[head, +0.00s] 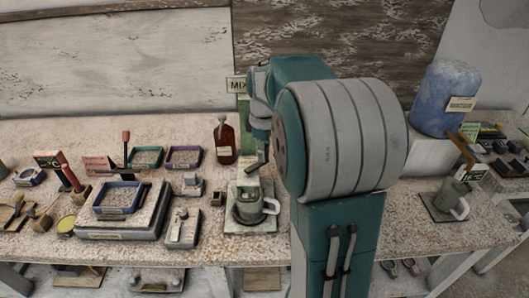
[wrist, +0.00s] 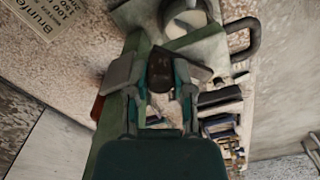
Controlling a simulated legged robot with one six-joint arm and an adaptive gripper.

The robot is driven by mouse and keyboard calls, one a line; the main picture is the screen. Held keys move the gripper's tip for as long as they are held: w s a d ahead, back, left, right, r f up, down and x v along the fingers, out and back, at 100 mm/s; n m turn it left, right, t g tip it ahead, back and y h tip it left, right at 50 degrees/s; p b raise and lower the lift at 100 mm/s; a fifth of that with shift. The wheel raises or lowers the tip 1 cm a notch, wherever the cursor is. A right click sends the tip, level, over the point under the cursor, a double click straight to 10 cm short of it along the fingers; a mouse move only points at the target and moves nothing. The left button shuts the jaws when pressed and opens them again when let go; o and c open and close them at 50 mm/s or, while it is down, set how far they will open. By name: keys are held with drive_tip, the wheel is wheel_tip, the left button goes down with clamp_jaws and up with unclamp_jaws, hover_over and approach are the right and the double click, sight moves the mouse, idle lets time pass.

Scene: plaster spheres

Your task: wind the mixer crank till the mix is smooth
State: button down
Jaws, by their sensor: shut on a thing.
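My gripper (wrist: 160,78) is shut on a dark brown knob (wrist: 160,72), which appears to be the mixer's crank grip, with one finger pad on each side of it. The mixer's green post (wrist: 108,150) runs along the left of my gripper in the wrist view. In the head view the post (head: 243,108) shows beside my arm, which hides much of the crank. The mixing cup (head: 246,206) stands below on a greenish square base, and its round mouth (wrist: 186,20) shows pale contents in the wrist view. How smooth the mix is, I cannot tell.
A brown bottle (head: 225,142) stands just left behind the mixer. A blue drum (head: 446,98) and another handled cup (head: 452,198) stand to the right. The bench front edge is close.

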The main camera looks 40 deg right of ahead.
idle(0.4)
drive_tip(key=shift+c, duration=2.4)
unclamp_jaws()
drive_tip(key=shift+d, duration=0.1)
drive_tip(key=shift+r, duration=0.1)
wheel_tip(320, 180, up, 12)
drive_tip(key=shift+w+f, duration=0.15)
drive_tip(key=shift+f, duration=0.05)
